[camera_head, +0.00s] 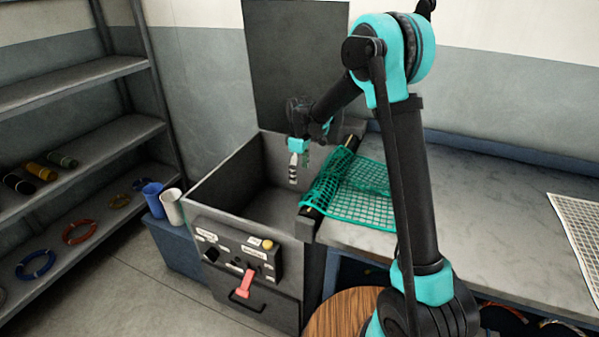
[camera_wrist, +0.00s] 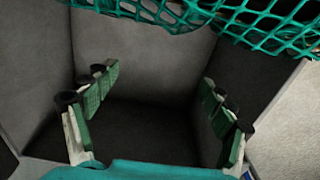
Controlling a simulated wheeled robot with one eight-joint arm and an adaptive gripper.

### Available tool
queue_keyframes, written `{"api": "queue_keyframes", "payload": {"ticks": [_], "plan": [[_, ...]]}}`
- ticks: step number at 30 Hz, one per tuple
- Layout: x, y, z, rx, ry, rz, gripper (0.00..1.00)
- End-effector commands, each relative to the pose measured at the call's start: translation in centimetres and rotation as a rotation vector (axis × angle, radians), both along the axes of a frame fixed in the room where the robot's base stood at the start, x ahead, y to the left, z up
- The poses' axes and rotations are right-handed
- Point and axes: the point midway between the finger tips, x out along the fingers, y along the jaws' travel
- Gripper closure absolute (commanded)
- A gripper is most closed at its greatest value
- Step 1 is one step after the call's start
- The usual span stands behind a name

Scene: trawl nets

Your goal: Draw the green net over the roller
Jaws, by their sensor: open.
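The green net (camera_head: 362,195) lies on the grey table and reaches over the roller (camera_head: 311,212) at the table's left edge. Its left edge hangs a little over the open grey bin (camera_head: 222,172). Most of the roller is hidden under the net. In the wrist view the net (camera_wrist: 270,22) crosses the top of the picture. My gripper (camera_head: 294,182) is to the left of the net, over the bin opening. In the wrist view my gripper (camera_wrist: 160,88) has its green-padded fingers wide apart. Nothing is between them, and the dark bin interior shows below.
A raised dark lid (camera_head: 295,60) stands behind the bin. A control box (camera_head: 232,255) with a red lever (camera_head: 244,283) is on its front. Shelves (camera_head: 85,135) stand left. A white net (camera_head: 580,225) lies at the table's right. The middle table is clear.

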Motion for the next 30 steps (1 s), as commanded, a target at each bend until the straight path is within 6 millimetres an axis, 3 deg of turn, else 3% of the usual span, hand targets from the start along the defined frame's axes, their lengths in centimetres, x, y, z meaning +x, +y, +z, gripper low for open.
{"api": "queue_keyframes", "payload": {"ticks": [7,22,30], "plan": [[0.0,0.0,0.4,0.000,0.000,0.000,0.17],[0.0,0.0,4.8,0.000,0.000,0.000,0.17],[0.0,0.0,5.5,0.000,0.000,0.000,0.17]]}}
